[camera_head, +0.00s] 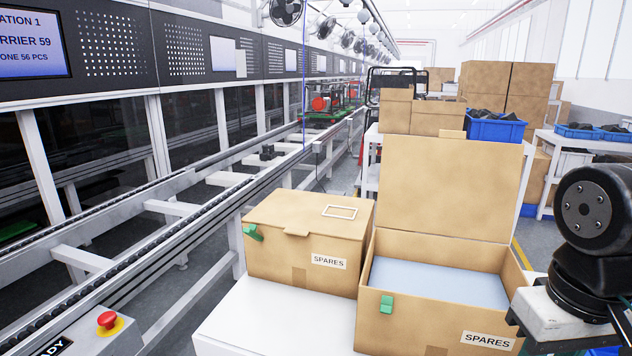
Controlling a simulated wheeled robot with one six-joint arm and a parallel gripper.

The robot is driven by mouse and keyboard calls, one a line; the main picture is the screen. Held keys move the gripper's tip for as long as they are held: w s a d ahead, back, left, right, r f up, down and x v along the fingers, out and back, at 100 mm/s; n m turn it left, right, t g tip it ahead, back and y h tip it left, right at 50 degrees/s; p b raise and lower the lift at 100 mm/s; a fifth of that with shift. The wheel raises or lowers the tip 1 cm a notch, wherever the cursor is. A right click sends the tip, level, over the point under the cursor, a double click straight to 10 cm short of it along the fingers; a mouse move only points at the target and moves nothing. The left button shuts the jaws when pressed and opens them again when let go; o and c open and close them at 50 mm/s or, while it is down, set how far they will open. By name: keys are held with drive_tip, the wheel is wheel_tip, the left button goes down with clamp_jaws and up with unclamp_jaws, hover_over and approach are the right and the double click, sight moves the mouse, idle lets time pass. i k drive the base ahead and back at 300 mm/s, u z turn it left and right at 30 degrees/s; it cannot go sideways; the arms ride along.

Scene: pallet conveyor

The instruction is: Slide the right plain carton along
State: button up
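Two brown cartons labelled SPARES stand side by side on a white table. The left carton (300,243) is closed, with a white rectangular outline on its lid and a green clip at its left corner. The right carton (400,325) is open, its lid (450,190) standing upright at the back. A pale blue flat surface shows inside it, and a green clip is on its front. Neither of these two looks unmarked. My gripper is not in view; only part of my arm shows at the right edge, partly in front of the right carton's corner.
A conveyor (160,235) runs along the left, with an emergency stop button (107,320) at its near end. Behind the cartons stand stacked boxes (500,85) and a blue bin (495,129). The white table top (250,320) is bare at front left.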

sight(452, 296)
drive_tip(key=k, duration=1.3)
drive_tip(key=u, duration=0.65)
drive_tip(key=i, duration=1.5)
drive_tip(key=z, duration=0.7)
